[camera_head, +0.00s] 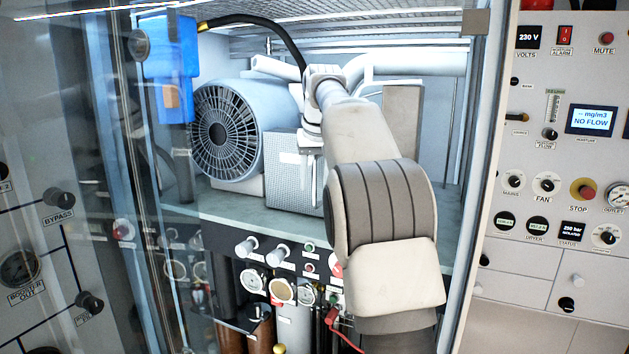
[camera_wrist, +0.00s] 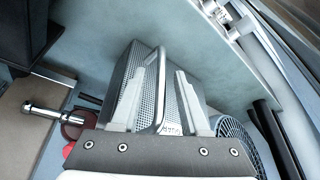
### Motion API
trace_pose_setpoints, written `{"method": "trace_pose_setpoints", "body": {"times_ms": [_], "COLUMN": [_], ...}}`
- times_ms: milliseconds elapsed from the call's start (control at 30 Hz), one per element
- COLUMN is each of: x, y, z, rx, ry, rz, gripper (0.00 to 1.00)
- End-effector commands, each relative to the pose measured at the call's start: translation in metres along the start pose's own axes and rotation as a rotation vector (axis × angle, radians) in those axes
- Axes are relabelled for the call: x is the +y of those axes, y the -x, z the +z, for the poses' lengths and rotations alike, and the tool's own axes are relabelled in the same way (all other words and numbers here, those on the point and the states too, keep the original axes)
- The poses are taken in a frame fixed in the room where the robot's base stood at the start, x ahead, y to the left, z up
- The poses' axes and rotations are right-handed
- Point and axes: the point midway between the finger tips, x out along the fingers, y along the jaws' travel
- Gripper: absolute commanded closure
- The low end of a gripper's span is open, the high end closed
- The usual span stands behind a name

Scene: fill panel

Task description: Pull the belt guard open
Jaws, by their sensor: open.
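The belt guard (camera_head: 288,170) is a grey perforated metal box on the cabinet shelf, beside the round fan-like grille. My gripper (camera_head: 310,190) points down in front of its right part, and my arm hides its right side. In the wrist view the guard (camera_wrist: 187,88) lies beyond the fingers. Its bar handle (camera_wrist: 161,90) appears between my two spread fingers (camera_wrist: 169,68). The fingers are open, and I see no clear contact with the handle. A small label is partly visible behind the handle's lower end.
A blue box (camera_head: 168,68) hangs at the upper left, near the motor with the round grille (camera_head: 224,131). Glass (camera_head: 85,130) stands at the left, and a control panel (camera_head: 560,140) at the right. Gauges and knobs (camera_head: 268,285) sit below the shelf.

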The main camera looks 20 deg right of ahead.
Motion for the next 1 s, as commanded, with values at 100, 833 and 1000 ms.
{"method": "trace_pose_setpoints", "body": {"times_ms": [100,833,1000], "x": [0.0,0.0002,0.0002], "y": [0.0001,0.0005,0.0006], "z": [-0.0001,-0.0001,-0.0001], "rx": [0.0,0.0,0.0], "ry": [0.0,0.0,0.0], "rz": [0.0,0.0,0.0], "gripper": [0.55,1.0,1.0]}}
